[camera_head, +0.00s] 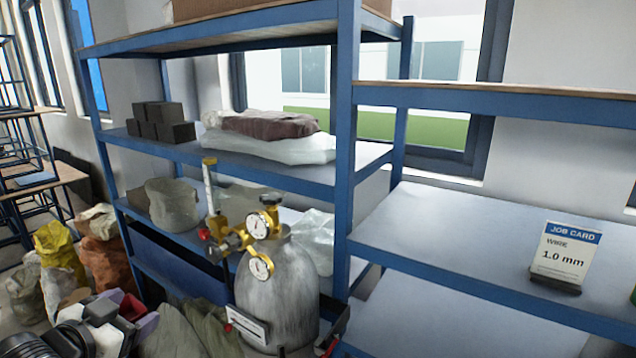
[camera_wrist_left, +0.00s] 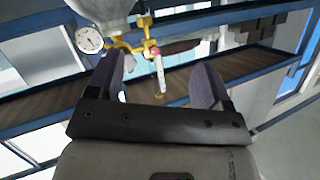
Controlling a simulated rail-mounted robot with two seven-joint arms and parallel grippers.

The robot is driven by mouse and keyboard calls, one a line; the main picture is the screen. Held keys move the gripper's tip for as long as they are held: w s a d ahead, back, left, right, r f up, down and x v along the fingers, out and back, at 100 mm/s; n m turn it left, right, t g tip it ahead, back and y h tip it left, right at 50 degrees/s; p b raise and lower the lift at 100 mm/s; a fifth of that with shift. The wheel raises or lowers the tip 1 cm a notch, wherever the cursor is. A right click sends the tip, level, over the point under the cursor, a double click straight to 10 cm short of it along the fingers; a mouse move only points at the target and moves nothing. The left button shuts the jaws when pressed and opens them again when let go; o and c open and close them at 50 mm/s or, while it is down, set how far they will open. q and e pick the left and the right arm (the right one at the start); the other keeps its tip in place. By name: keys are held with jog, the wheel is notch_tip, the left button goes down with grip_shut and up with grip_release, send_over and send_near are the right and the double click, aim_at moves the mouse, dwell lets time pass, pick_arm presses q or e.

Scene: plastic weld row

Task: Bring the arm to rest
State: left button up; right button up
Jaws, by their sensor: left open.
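My left gripper (camera_head: 132,314) is at the lower left of the head view, in front of the shelving and left of the gas cylinder (camera_head: 278,290). In the left wrist view its two purple-grey fingers stand apart (camera_wrist_left: 158,88), with nothing held between them. The grey cylinder carries a brass regulator with two round gauges (camera_head: 262,225). In the wrist view the regulator (camera_wrist_left: 130,42) shows beyond the fingers, apart from them as far as I can tell. My right gripper is not in view.
Blue shelving (camera_head: 345,150) fills the middle and right. It holds dark blocks (camera_head: 162,122), wrapped bags (camera_head: 265,130) and a job card (camera_head: 566,252) reading "WIRE 1.0 mm". Several sacks (camera_head: 60,248) stand on the floor at left. The right middle shelf is mostly clear.

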pick_arm(q)
jog(key=s+d+f+n+g+y, duration=0.1)
jog(key=s+d+f+g, duration=0.2)
jog(key=s+f, duration=0.95)
jog(key=s+d+f+n+g, duration=0.2)
jog(key=s+d+f+g, duration=0.2)
jog(key=s+f, duration=0.8)
jog(key=s+d+f+n+g+y, duration=0.1)
jog(key=s+d+f+g, duration=0.2)
jog(key=s+f, duration=0.95)
notch_tip(320, 180, up, 17)
jog(key=w+p, duration=0.1)
jog(key=p, duration=1.7)
jog(key=shift+d+r, duration=0.15)
jog(key=shift+w, duration=0.1)
